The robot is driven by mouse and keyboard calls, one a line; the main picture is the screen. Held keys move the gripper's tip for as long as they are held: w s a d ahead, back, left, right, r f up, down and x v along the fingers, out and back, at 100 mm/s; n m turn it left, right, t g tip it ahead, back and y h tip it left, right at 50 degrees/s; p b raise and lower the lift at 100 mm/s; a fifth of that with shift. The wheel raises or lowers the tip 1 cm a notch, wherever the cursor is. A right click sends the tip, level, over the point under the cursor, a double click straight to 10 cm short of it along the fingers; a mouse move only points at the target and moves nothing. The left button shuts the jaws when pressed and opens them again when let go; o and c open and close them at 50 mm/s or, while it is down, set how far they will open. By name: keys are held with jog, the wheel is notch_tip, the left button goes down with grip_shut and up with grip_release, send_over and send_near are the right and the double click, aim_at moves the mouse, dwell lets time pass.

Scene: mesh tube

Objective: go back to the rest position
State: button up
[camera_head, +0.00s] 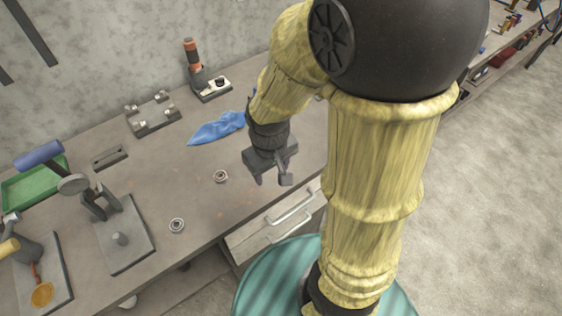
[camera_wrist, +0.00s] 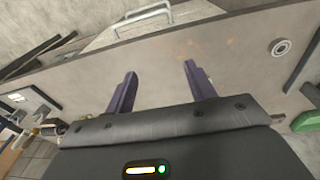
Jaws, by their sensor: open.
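My gripper (camera_head: 271,178) is above the right part of the workbench, near its front edge and over the drawers. In the wrist view my gripper (camera_wrist: 155,82) shows its two dark fingers spread apart, with nothing between them. The grey-brown workbench top (camera_head: 185,180) lies below it. My yellow arm covers the right part of the bench in the head view.
A blue cloth (camera_head: 217,128) lies just left of my gripper. Two metal rings, one (camera_head: 220,176) nearer and one (camera_head: 177,225) farther left, lie on the bench. A press (camera_head: 120,232) and a green tray (camera_head: 35,185) stand left. Drawer handles (camera_head: 291,208) project at the front.

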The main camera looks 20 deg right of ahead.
jog(key=d+m, duration=0.1)
jog(key=d+r+m+t, duration=0.1)
jog(key=shift+s+d+r+m, duration=0.1)
jog(key=shift+s+r+m, duration=0.05)
jog(key=shift+r+m, duration=0.2)
dwell(0.9)
